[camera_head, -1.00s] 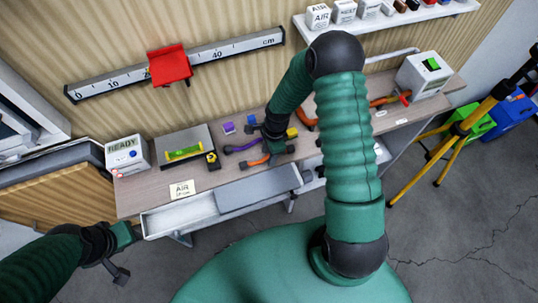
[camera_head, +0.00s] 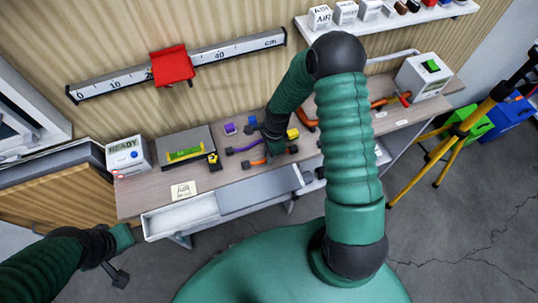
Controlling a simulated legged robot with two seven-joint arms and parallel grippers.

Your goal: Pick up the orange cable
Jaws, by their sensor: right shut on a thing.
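I cannot tell whether the cable touches the tabletop. A purple cable (camera_head: 243,148) lies just behind and to the left. My left gripper (camera_head: 122,255) is low at the left, in front of the table and away from the cables. Its jaw opening is unclear.
The table (camera_head: 146,197) has an open drawer (camera_head: 180,221) below its front edge. A READY box (camera_head: 128,154), a tray with a yellow-green level (camera_head: 184,154) and an AIR note (camera_head: 183,190) are left. A switch box (camera_head: 423,75) and yellow tripod (camera_head: 445,150) are right.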

